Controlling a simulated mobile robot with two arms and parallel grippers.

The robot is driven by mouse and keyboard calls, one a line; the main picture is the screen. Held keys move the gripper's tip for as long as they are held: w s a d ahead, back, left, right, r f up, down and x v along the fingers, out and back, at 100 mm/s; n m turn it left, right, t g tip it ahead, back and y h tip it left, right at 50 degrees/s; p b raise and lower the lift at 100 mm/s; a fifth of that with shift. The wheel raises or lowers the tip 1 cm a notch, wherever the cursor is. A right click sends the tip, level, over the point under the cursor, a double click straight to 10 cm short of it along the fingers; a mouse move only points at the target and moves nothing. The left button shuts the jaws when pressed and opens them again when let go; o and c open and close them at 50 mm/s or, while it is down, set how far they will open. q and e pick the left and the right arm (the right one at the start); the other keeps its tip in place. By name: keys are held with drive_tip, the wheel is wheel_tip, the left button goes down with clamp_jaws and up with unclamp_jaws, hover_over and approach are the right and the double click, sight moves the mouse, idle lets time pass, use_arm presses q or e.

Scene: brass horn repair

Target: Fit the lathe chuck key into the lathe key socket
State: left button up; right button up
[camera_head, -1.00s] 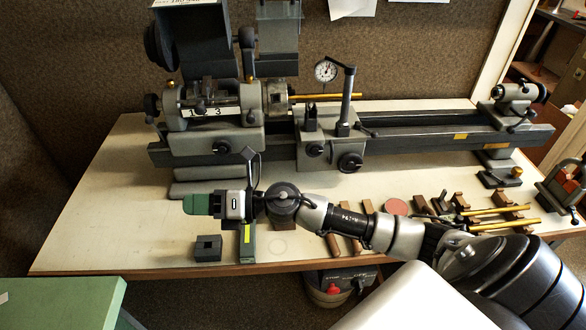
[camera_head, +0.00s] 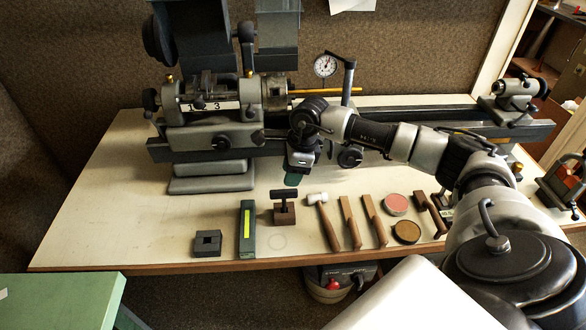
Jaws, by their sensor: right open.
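The chuck key (camera_head: 284,196) appears to be the dark T-handled piece standing upright in a brown block at the middle front of the bench. The lathe key socket (camera_head: 207,243) appears to be the dark grey block with a square hole at the front left; nothing is in the hole. My right gripper (camera_head: 292,180) is open and hangs behind the T-handle, in front of the lathe, its green fingertips pointing down. It appears apart from the key, and nothing shows between its fingers. My left gripper is out of view.
A mallet (camera_head: 322,220), wooden-handled tools and round discs (camera_head: 396,204) lie to the right. The lathe (camera_head: 212,117) fills the back. The bench's left part (camera_head: 120,215) is clear.

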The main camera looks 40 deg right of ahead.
sight(284, 190)
drive_tip(key=shift+b+x, duration=2.35)
drive_tip(key=shift+x, duration=1.25)
drive_tip(key=shift+r, duration=0.1)
clamp_jaws()
drive_tip(key=shift+w+a+p+v, duration=0.1)
drive_tip(key=shift+a+p+v, duration=0.1)
drive_tip(key=shift+p+v, duration=0.55)
drive_tip(key=shift+w+a+p+v, duration=0.15)
drive_tip(key=shift+p+v, duration=0.2)
drive_tip(key=shift+v, duration=0.7)
drive_tip(key=shift+w+a+p+v, duration=0.1)
drive_tip(key=shift+a+p+v, duration=0.1)
drive_tip(key=shift+p+v, duration=0.5)
drive_tip(key=shift+r, duration=0.3)
drive_tip(key=shift+r, duration=0.1)
